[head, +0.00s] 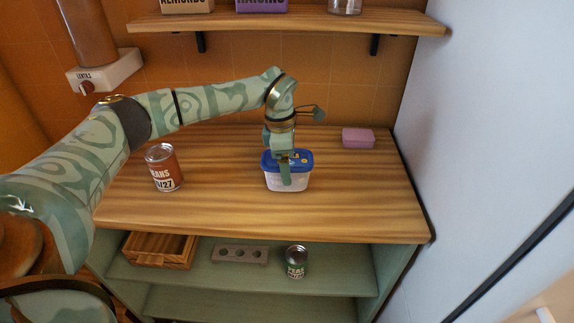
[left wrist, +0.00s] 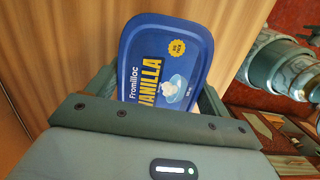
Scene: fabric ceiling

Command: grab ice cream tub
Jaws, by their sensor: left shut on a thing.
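The ice cream tub (head: 272,183) stands upright on the wooden counter (head: 220,215), with a blue lid and a pale body. Its lid, with the words "Fromillac VANILLA", fills the middle of the left wrist view (left wrist: 160,60). My left gripper (head: 285,170) reaches down from above and is shut on the tub, with one finger in front of its near side. The far finger is hidden behind the tub in the head view. My right gripper is not in view.
A beans can (head: 163,168) stands left of the tub, and a pink box (head: 358,138) sits at the back right. Below are a wooden crate (head: 160,262), a holder with holes (head: 240,255) and a peas can (head: 296,262). A shelf (head: 290,22) hangs above.

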